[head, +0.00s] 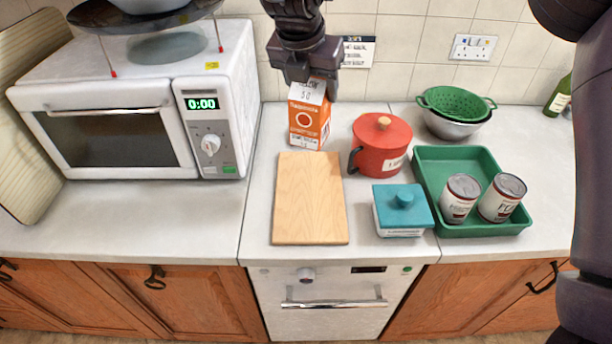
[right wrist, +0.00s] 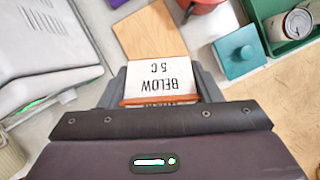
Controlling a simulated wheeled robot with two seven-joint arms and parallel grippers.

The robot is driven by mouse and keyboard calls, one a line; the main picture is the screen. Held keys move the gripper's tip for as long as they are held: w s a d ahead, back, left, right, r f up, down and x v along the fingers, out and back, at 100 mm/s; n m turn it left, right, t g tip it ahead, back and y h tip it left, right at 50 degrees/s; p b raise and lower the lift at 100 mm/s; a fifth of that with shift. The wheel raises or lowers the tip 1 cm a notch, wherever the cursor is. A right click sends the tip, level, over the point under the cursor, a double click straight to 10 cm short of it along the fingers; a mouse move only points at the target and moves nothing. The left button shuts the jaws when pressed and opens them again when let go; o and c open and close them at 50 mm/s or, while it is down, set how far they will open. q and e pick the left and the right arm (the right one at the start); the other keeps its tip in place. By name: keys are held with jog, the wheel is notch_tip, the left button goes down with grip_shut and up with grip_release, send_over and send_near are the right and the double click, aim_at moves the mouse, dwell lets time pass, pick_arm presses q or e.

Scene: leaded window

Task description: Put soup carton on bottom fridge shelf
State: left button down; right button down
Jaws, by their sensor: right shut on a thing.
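The soup carton (head: 309,122) is orange and white and stands upright just behind the wooden board in the head view. My right gripper (head: 306,78) comes down from above and is shut on the carton's top. In the right wrist view the white top of the carton (right wrist: 160,78), printed "BELOW 5 C", sits between the fingers (right wrist: 160,90). I cannot tell whether the carton's base touches the counter. No fridge shelf shows in either view. My left gripper is not in view.
A wooden board (head: 310,200) lies in front of the carton. A red pot (head: 381,148), a teal-lidded box (head: 402,220) and a green tray (head: 480,232) with two cans stand to the right. A microwave (head: 130,130) is left. A white appliance front (head: 325,315) is below the counter.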

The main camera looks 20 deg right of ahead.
notch_tip(320, 180, down, 19)
jog(key=shift+r, duration=0.2)
jog(key=shift+f, duration=0.1)
dwell(0.3)
jog(key=shift+c, duration=2.3)
grip_release()
